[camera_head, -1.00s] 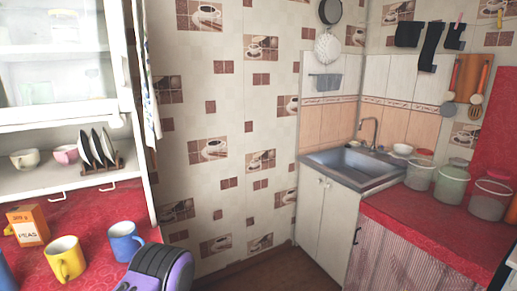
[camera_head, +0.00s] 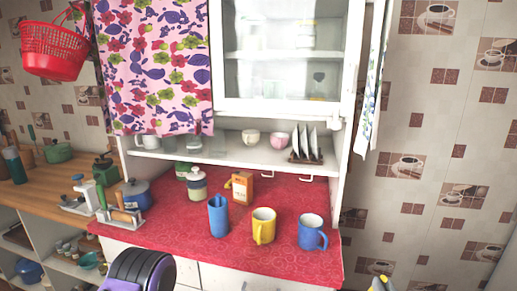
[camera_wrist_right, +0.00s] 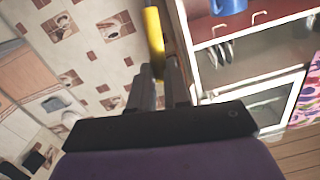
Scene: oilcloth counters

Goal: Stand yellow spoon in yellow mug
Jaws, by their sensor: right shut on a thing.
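The yellow mug (camera_head: 264,228) stands upright on the red counter in the head view, its mouth up and its handle toward the front. My right gripper (camera_head: 382,286) shows at the bottom edge, right of the counter. In the right wrist view the right gripper (camera_wrist_right: 158,75) is shut on the yellow spoon (camera_wrist_right: 154,38), which sticks out past the fingertips. A small yellow tip of the spoon (camera_head: 380,267) shows in the head view. The spoon is well apart from the mug, to its right and nearer me.
A tall blue cup (camera_head: 218,217) stands left of the yellow mug, a blue mug (camera_head: 312,232) right of it. An orange box (camera_head: 243,187) and a jar (camera_head: 197,184) stand behind. The red counter (camera_head: 285,262) is bare in front. A cabinet shelf (camera_head: 225,153) overhangs the back.

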